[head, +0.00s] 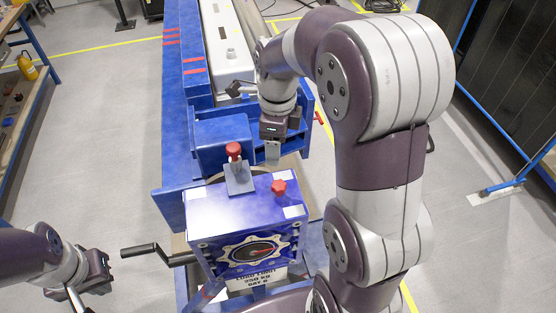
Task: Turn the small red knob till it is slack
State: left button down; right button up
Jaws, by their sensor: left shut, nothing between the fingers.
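A small red star-shaped knob (279,187) sits on the top right of the blue jig box (215,207). A second red knob (233,150) stands upright on a grey bracket (239,181) on the same box. My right gripper (273,153) hangs above and behind the star knob, apart from it, with a pale finger pointing down. Its finger gap does not show clearly. My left gripper (106,289) is shut and empty at the lower left, well away from both knobs.
A crank handle (138,250) sticks out left of the box. A long blue bench (179,100) runs behind. A small red part (319,117) shows at its right edge. The floor at left is clear.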

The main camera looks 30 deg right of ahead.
jog(key=m, duration=0.2)
jog(key=m+b, duration=0.2)
jog(key=b, duration=0.4)
send_over(279, 184)
jog(key=f, duration=0.5)
jog(key=shift+s+d+f, duration=0.1)
jog(key=shift+s+f, duration=0.15)
jog(key=shift+s, duration=0.1)
jog(key=f+b, duration=0.1)
jog(key=f, duration=0.1)
jog(key=f+b, duration=0.2)
jog(key=w+f+b, duration=0.1)
jog(key=b, duration=0.1)
jog(key=shift+a+f, duration=0.2)
jog(key=shift+f, duration=0.4)
jog(key=shift+s+f, duration=0.15)
jog(key=shift+f, duration=0.15)
jog(key=shift+s+d+f, duration=0.1)
jog(key=shift+s+f, duration=0.05)
jog(key=shift+c, duration=0.9)
jog(key=c, duration=0.9)
